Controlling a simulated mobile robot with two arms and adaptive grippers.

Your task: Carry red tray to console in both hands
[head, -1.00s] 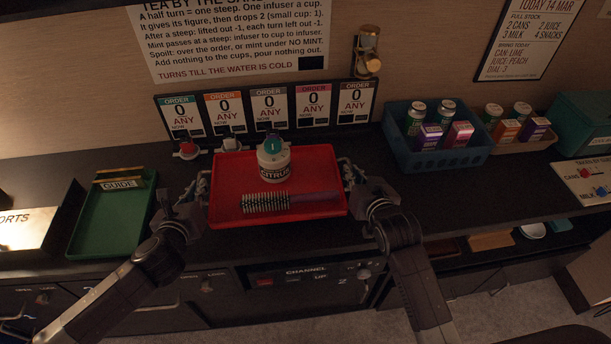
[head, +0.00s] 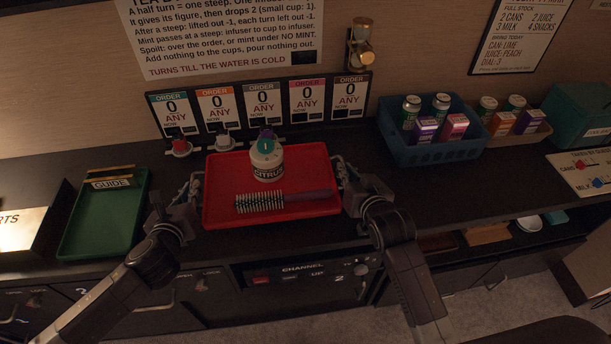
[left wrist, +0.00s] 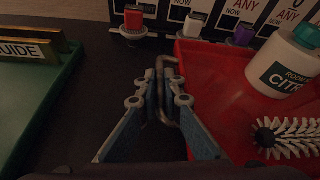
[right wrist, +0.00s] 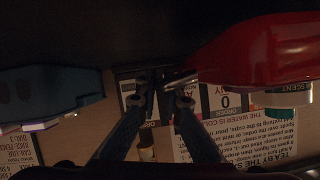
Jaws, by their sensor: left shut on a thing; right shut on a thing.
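The red tray (head: 222,208) is at the counter's middle, in front of the order cards. My left gripper (head: 193,186) is shut on its left wire handle (left wrist: 172,75). My right gripper (head: 343,178) is shut on its right handle, which shows dimly in the right wrist view (right wrist: 180,80). A white citrus jar with a teal lid (head: 267,165) stands upright near the tray's back edge. A brush with a purple handle (head: 262,201) lies across the front. I cannot tell whether the tray rests on the counter or is slightly raised. No console is clearly identifiable.
A green tray with a guide sign (head: 105,225) lies to the left. Red (head: 180,147) and white (head: 225,142) knobs stand close behind the red tray. A blue bin of cans and cartons (head: 440,150) is to the right. Dark counter (head: 400,185) is clear before that bin.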

